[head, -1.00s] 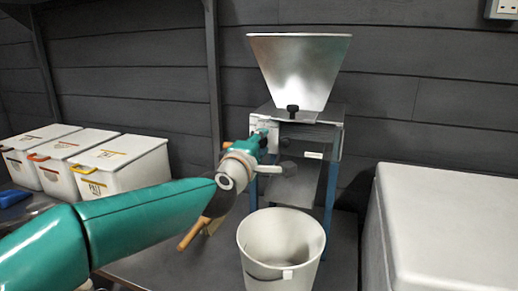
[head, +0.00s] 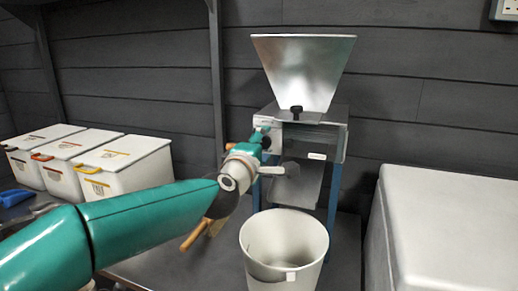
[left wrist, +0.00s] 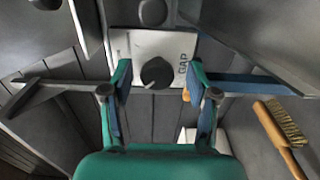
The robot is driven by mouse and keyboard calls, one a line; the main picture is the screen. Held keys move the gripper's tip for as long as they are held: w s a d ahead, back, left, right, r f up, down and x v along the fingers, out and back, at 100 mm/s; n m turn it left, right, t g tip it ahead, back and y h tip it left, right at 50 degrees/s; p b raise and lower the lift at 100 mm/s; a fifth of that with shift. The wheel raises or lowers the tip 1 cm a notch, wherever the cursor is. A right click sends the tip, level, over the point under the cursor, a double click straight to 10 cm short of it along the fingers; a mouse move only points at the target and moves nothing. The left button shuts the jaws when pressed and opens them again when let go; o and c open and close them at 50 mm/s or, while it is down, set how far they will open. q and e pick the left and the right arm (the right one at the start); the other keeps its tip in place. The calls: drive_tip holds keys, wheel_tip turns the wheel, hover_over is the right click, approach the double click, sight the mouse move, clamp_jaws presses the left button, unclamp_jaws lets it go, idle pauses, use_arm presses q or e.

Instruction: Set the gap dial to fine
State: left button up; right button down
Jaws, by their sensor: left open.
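The gap dial (left wrist: 157,73) is a round black knob on a white plate marked GAP (left wrist: 182,67) in the left wrist view. Its pale pointer mark faces down and to the left there. The plate is on the front of the mill, under the steel hopper (head: 303,70). My left gripper (left wrist: 160,68) is open, with one finger on each side of the dial and visible space between fingers and knob. In the head view the left gripper (head: 262,137) is at the mill's front left and hides the dial. My right gripper is not in view.
A black knob (head: 296,110) sits at the hopper's base. A white bucket (head: 285,262) stands below the mill's chute (head: 297,186). A brush (left wrist: 278,128) lies below the gripper. White lidded bins (head: 122,163) stand left, and a large pale box (head: 455,225) stands right.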

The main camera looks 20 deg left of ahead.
use_arm(q)
drive_tip(key=s, duration=1.2)
drive_tip(key=shift+a, duration=0.25)
